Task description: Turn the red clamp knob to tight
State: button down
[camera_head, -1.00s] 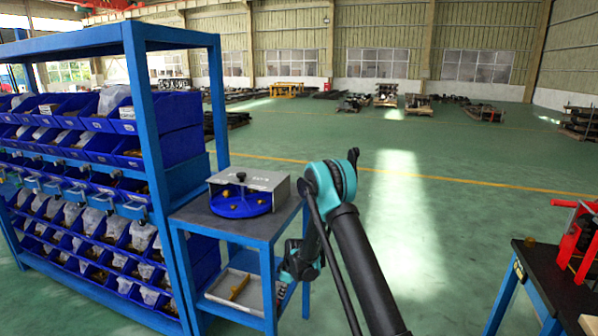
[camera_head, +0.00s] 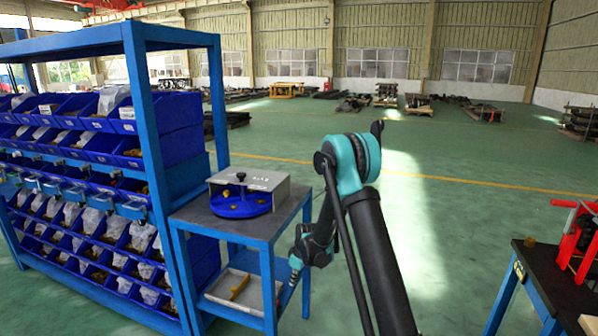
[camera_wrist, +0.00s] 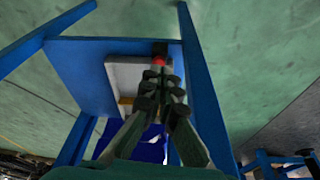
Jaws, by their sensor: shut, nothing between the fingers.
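A small red knob-like spot (camera_wrist: 159,61) shows right at the tips of my gripper in the wrist view; whether it is the clamp knob, or is touched, I cannot tell. My gripper (camera_wrist: 161,69) is shut and empty, its dark fingers reaching toward the lower shelf of the blue stand. In the head view my gripper (camera_head: 295,274) is low at the stand's right side, beside the front right leg. No red knob is clear on the stand there. A black knob (camera_head: 241,177) sits on the grey metal cover (camera_head: 262,180) above a blue disc (camera_head: 238,205).
The blue stand (camera_head: 222,230) has a lower shelf with a pale tray (camera_head: 222,293) holding a yellow piece (camera_head: 240,287). A blue rack of bins (camera_head: 125,45) stands at left. A red device (camera_head: 573,240) sits on a dark table at right. Open floor lies beyond.

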jog(key=s+d+r+m+t, duration=0.1)
jog(key=s+d+r+m, duration=0.3)
jog(key=s+d+r, duration=0.65)
jog(key=s+d+r+m+t+h, duration=0.1)
jog(key=s+d+r+m, duration=0.25)
jog(key=s, duration=0.35)
jog(key=s+d+r+m+h, duration=0.1)
jog(key=s+d+r+m, duration=0.1)
jog(key=s+d+r, duration=0.3)
jog(key=w+a+f+n+g+y, duration=0.1)
jog(key=w+a+f+n, duration=0.2)
jog(key=w+a+f, duration=0.45)
jog(key=w+a+f+n+y, duration=0.15)
jog(key=w+a+n, duration=0.3)
jog(key=w, duration=0.65)
jog(key=w+a+f+n, duration=0.1)
jog(key=w+a+f, duration=0.1)
jog(key=f, duration=0.6)
jog(key=w+a+f+n+g, duration=0.1)
jog(key=w+a+f, duration=0.1)
jog(key=a+f, duration=0.3)
jog(key=w+a+f+n, duration=0.2)
jog(key=w+a+f, duration=0.1)
jog(key=f, duration=0.8)
jog(key=shift+a+g, duration=0.3)
jog(key=shift+a, duration=0.45)
jog(key=shift+w+a, duration=0.1)
jog(key=shift+a, duration=0.15)
